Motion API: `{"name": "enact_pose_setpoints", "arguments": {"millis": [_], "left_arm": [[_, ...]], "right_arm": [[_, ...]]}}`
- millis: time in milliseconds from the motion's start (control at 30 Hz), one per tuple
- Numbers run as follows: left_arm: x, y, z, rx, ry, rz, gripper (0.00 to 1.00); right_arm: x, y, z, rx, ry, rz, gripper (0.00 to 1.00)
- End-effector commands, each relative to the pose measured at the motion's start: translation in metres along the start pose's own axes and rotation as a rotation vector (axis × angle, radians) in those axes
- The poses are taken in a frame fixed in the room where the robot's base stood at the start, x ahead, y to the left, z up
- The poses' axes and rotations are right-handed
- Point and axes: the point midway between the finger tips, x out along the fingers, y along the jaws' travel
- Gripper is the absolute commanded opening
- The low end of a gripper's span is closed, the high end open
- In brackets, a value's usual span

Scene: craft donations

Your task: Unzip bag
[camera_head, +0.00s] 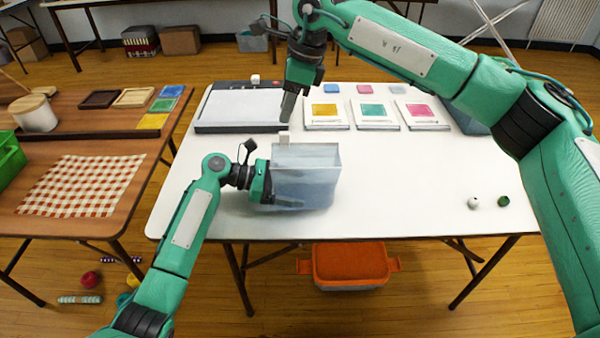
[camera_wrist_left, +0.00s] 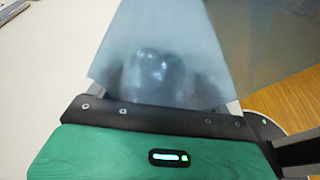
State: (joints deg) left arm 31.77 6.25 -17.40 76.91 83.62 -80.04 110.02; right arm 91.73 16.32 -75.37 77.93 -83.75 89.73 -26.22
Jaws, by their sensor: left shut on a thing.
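The bag (camera_head: 312,178) is a translucent blue-grey pouch standing upright near the front of the white table. A small pale block (camera_head: 284,140), perhaps the zip pull, sits at the left end of its top edge. My left gripper (camera_head: 268,187) is shut on the left side of the bag. In the left wrist view the bag's cloudy film (camera_wrist_left: 165,35) rises from the jaws, with a dark rounded shape blurred behind it. My right gripper (camera_head: 288,108) points down above the bag's top left corner, apart from it. Its jaw gap does not show.
A white board (camera_head: 240,106) and picture cards (camera_head: 374,114) lie behind the bag. A white ball (camera_head: 473,203) and a green ball (camera_head: 503,201) sit at the right. The table's front edge is close to the bag. An orange-lidded bin (camera_head: 350,262) is below.

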Motion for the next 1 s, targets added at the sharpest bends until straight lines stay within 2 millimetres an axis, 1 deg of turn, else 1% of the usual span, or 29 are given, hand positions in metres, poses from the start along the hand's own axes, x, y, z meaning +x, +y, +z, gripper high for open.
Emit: {"name": "enact_pose_setpoints", "arguments": {"millis": [33, 133, 367, 400, 500, 767, 867, 967, 1000], "left_arm": [[0.0, 0.0, 0.0, 0.0, 0.0, 0.0, 0.69], [0.0, 0.0, 0.0, 0.0, 0.0, 0.0, 0.69], [0.0, 0.0, 0.0, 0.0, 0.0, 0.0, 0.69], [0.0, 0.0, 0.0, 0.0, 0.0, 0.0, 0.83], [0.0, 0.0, 0.0, 0.0, 0.0, 0.0, 1.0], [-0.002, 0.0, 0.0, 0.0, 0.0, 0.0, 1.0], [-0.01, 0.0, 0.0, 0.0, 0.001, 0.001, 1.0], [-0.027, 0.001, 0.0, -0.001, 0.003, 0.003, 1.0], [-0.036, 0.001, 0.0, -0.001, 0.002, 0.003, 1.0]], "right_arm": [[-0.005, 0.0, 0.002, 0.0, 0.0, -0.001, 0.31], [-0.01, 0.0, 0.003, 0.0, 0.001, -0.001, 0.31], [-0.012, 0.0, 0.004, 0.0, 0.001, 0.0, 0.31], [-0.012, 0.0, 0.004, 0.0, 0.001, 0.0, 0.31], [-0.012, 0.0, 0.004, 0.0, 0.001, 0.0, 0.31], [-0.012, 0.0, 0.004, -0.001, 0.001, 0.0, 0.31], [-0.013, 0.0, 0.004, 0.0, 0.001, 0.0, 0.31], [-0.015, 0.0, 0.005, -0.001, 0.001, 0.0, 0.31], [-0.016, 0.0, 0.005, 0.0, 0.001, 0.0, 0.31]]}}
